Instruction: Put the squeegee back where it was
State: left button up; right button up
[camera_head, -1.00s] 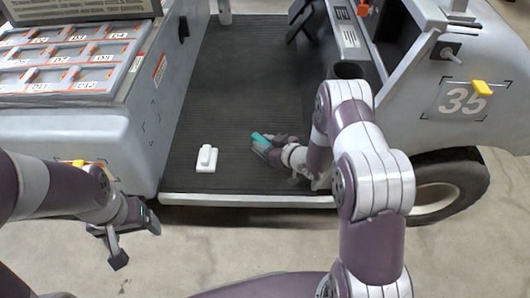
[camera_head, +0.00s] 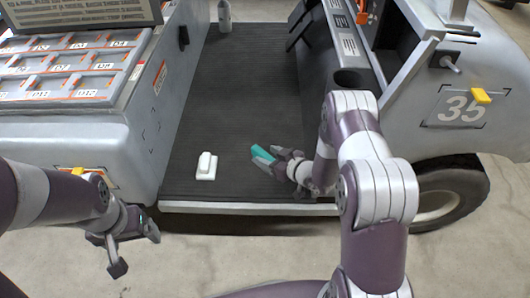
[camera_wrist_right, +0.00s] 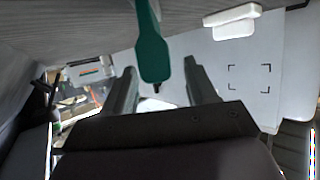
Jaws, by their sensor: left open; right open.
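The teal squeegee (camera_head: 263,153) shows only in part in the head view, at my right gripper over the dark cart floor. In the right wrist view its teal handle (camera_wrist_right: 152,48) hangs down from the top edge, with its end between my right gripper's spread fingers (camera_wrist_right: 160,88). A gap shows on both sides of the handle, so the fingers do not grip it. Its head is out of that view. In the head view my right gripper (camera_head: 272,160) is open, low near the floor's front edge. My left gripper (camera_head: 134,250) is open and empty, outside the cart at lower left.
A white block (camera_head: 206,167) sits on the ribbed cart floor (camera_head: 225,110), left of my right gripper. A grey bottle (camera_head: 224,16) stands at the back. A cup holder (camera_head: 348,79) and the dash are at right. The compartment bin (camera_head: 65,68) bounds the left side.

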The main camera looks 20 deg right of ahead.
jog(key=p+v, duration=0.3)
jog(key=v, duration=0.6)
jog(key=shift+s+d+r, duration=0.15)
jog(key=shift+s+r, duration=0.05)
jog(key=shift+s, duration=0.1)
